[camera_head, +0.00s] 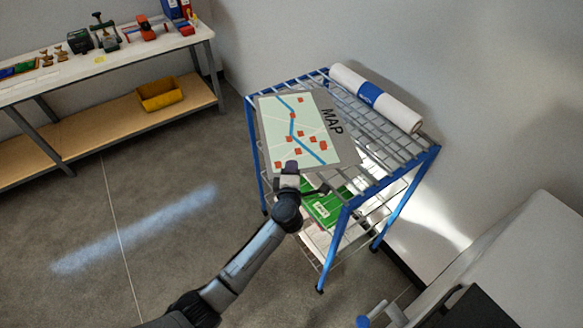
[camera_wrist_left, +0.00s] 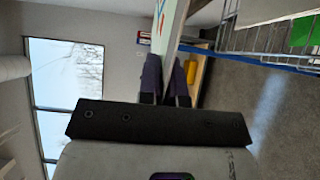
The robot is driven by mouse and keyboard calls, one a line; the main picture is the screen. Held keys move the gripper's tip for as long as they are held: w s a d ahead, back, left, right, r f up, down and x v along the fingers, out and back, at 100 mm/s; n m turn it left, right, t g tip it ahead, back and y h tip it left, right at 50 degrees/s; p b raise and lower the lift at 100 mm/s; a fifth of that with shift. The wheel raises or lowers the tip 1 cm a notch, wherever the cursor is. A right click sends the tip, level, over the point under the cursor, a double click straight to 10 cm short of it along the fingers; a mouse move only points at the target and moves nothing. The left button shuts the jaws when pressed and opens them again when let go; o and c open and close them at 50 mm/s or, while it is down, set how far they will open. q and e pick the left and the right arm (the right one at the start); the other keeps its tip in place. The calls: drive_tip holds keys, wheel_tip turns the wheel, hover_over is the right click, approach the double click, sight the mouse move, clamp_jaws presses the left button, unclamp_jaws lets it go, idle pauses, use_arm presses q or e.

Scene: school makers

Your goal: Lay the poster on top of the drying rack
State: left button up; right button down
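The poster is a flat sheet marked MAP (camera_head: 300,128) with a pale green map, a blue line and red patches. My left gripper (camera_head: 290,172) is shut on its near edge. In the left wrist view the poster (camera_wrist_left: 172,30) is seen nearly edge-on between the dark fingers (camera_wrist_left: 168,78). The drying rack (camera_head: 392,160) is a blue frame with wire shelves. The poster overlaps the left part of its top in the head view. In the wrist view a gap shows between poster and rack (camera_wrist_left: 265,40). My right gripper is out of view.
A white roll with a blue band (camera_head: 370,95) lies along the back edge of the rack's top. Green items (camera_head: 325,205) lie on a lower shelf. A workbench (camera_head: 110,62) with tools and a yellow bin (camera_head: 160,94) stands left. The floor between is clear.

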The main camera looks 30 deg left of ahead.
use_arm(q)
drive_tip(key=o, duration=0.4)
drive_tip(key=shift+c, duration=0.2)
drive_tip(key=shift+r, duration=0.15)
drive_tip(key=s+d+r+m+g+h+p, duration=0.1)
drive_tip(key=s+d+m+h, duration=0.8)
drive_tip(key=s+m, duration=0.2)
drive_tip(key=s+d+r+m+h+p, duration=0.1)
drive_tip(key=s+d+m+h, duration=0.75)
drive_tip(key=s+m, duration=0.3)
drive_tip(key=s+a+f+m+g+y, duration=0.1)
drive_tip(key=s+a+f+g+y, duration=0.3)
drive_tip(key=s, duration=0.5)
drive_tip(key=s+a+f+m+g+y, duration=0.2)
drive_tip(key=s+a+f+g+y, duration=0.3)
drive_tip(key=s, duration=0.5)
drive_tip(key=shift+a+f+g, duration=0.2)
drive_tip(key=shift+g, duration=0.9)
